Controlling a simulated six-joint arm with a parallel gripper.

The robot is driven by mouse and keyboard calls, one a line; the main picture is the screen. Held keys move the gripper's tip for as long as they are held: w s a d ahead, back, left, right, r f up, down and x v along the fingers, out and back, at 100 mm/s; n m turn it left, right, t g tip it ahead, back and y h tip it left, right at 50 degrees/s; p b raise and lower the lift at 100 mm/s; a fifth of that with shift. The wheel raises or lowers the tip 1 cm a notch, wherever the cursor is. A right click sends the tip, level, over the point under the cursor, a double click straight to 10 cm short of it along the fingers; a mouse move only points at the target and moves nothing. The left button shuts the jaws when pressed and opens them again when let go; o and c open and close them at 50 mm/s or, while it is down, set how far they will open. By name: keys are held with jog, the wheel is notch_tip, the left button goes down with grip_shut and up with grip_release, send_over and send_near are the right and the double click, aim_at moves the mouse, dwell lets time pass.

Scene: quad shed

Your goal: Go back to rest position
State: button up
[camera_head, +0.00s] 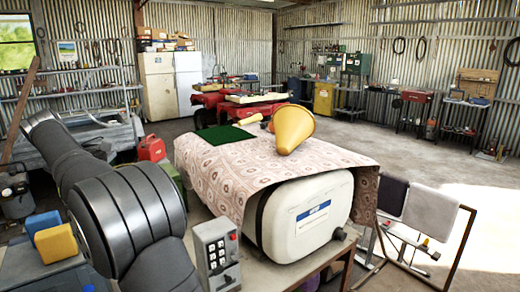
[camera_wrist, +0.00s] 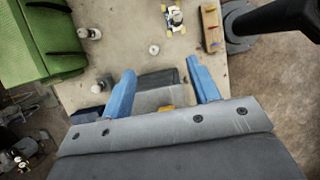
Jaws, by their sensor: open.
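My gripper (camera_wrist: 160,68) shows in the wrist view with its two blue fingers well apart. Nothing is held between them. Below the fingers lies a pale bench top (camera_wrist: 125,50) with a dark grey item on it, partly hidden by the gripper body. In the head view my dark arm fills the left foreground, and the gripper itself is out of sight there.
A white tank (camera_head: 300,220) lies under a patterned cloth (camera_head: 225,165), with a yellow funnel (camera_head: 293,128) and green mat (camera_head: 224,135) on top. A wooden block (camera_wrist: 210,27) lies on the bench. Open floor lies at right.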

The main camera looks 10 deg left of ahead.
jog(key=w+d+f, duration=0.4)
jog(key=w+f, duration=0.2)
jog(key=f, duration=0.2)
jog(key=w+d+f+m, duration=0.1)
jog(key=w+d+f, duration=0.45)
jog(key=f, duration=0.35)
jog(key=w+d+f, duration=0.4)
jog(key=w+f, duration=0.2)
jog(key=f, duration=0.2)
notch_tip(320, 180, down, 10)
jog(key=shift+f, duration=0.25)
jog(key=shift+s+a+r, duration=0.1)
jog(key=shift+a+r, duration=0.1)
jog(key=shift+r, duration=0.45)
